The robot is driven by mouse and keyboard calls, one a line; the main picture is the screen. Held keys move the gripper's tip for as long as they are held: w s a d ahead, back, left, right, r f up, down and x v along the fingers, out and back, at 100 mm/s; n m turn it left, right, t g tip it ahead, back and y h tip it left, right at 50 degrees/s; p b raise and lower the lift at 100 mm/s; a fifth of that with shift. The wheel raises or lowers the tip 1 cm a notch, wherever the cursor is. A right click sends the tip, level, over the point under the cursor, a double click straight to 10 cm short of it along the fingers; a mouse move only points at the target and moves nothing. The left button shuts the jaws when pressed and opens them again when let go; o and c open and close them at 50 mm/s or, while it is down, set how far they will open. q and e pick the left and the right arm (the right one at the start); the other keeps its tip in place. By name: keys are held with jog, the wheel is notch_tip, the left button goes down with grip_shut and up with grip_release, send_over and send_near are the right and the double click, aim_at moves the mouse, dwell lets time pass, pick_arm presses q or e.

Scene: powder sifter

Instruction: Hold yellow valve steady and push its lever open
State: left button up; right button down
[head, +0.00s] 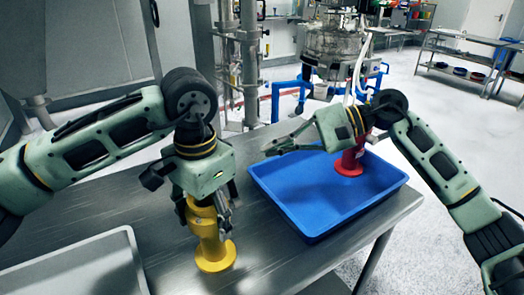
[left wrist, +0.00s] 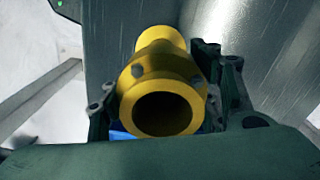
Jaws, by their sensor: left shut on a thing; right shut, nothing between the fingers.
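The yellow valve (head: 211,240) stands upright on the metal table, with its wide round base at the bottom. My left gripper (head: 208,208) comes from above and is shut around the valve's upper body. In the left wrist view the yellow valve (left wrist: 160,62) shows its round open end between the two fingers of my left gripper (left wrist: 157,108). I cannot make out the valve's lever in either view. My right gripper (head: 272,150) is shut and empty. It points left above the far left edge of the blue tray, apart from the yellow valve.
A blue tray (head: 308,222) is on the table to the right, with a red valve (head: 348,166) standing at its back. A grey tray (head: 75,250) is at the front left. The table (head: 185,275) is bare around the yellow valve. Steel machinery (head: 333,45) stands behind.

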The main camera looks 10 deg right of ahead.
dwell(0.3)
pick_arm(q)
jog(key=o, duration=2)
jog(key=shift+w, duration=0.1)
jog(key=shift+c, duration=0.2)
